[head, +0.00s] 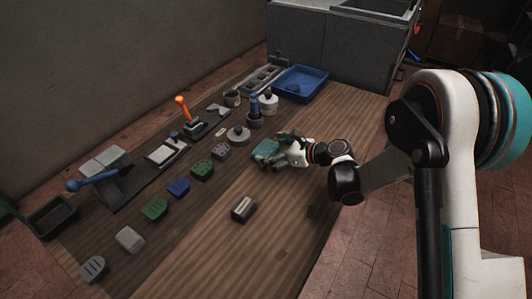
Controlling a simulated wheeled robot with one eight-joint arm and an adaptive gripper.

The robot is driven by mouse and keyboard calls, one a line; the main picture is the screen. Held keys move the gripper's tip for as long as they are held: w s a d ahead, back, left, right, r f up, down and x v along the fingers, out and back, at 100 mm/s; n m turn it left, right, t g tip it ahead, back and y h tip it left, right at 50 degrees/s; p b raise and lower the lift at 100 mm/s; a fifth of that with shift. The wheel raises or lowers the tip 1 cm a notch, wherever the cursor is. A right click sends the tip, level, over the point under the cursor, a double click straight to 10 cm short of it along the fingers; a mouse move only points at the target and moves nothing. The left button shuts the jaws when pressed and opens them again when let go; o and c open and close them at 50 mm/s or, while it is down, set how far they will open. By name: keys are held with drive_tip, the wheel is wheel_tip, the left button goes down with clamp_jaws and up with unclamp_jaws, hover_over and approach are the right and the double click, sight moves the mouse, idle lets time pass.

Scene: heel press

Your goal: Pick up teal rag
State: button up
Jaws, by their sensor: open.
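The teal rag (264,152) lies crumpled on the wooden table, right of centre in the head view. My gripper (280,146) is at the rag's right side, low over the table, with its fingers pointing left over the rag. The jaws are open. The fingers cover part of the rag, and I cannot tell whether they touch it.
A row of green, blue and grey blocks (178,187) runs along the table (262,258). A lever press (105,165) and an orange-handled tool (183,110) stand behind it. A blue tray (318,77) sits at the far end. A grey block (243,208) lies in front.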

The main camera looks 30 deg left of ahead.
sight(271, 150)
drive_tip(key=c, duration=0.9)
wheel_tip(271, 150, up, 20)
drive_tip(key=p, duration=0.7)
drive_tip(key=w+d+r+m+t+h, duration=0.1)
drive_tip(key=w+d+m+t, duration=0.2)
drive_tip(key=d, duration=0.9)
drive_tip(key=w+d+m+t+h, duration=0.2)
drive_tip(key=w+d+m+t, duration=0.15)
drive_tip(key=d, duration=0.75)
drive_tip(key=s+d+m+t+h, duration=0.1)
drive_tip(key=d+m+h, duration=0.1)
drive_tip(key=d, duration=0.7)
drive_tip(key=s+d+r+m+t+h, duration=0.1)
drive_tip(key=s+d+m+t+h, duration=0.1)
drive_tip(key=d, duration=0.7)
drive_tip(key=s+d+m+t+h, duration=0.1)
drive_tip(key=d+m+t+h, duration=0.1)
drive_tip(key=d, duration=0.6)
drive_tip(key=shift+s+d+r+m, duration=0.2)
drive_tip(key=shift+d+r+m, duration=0.2)
drive_tip(key=shift+m, duration=0.15)
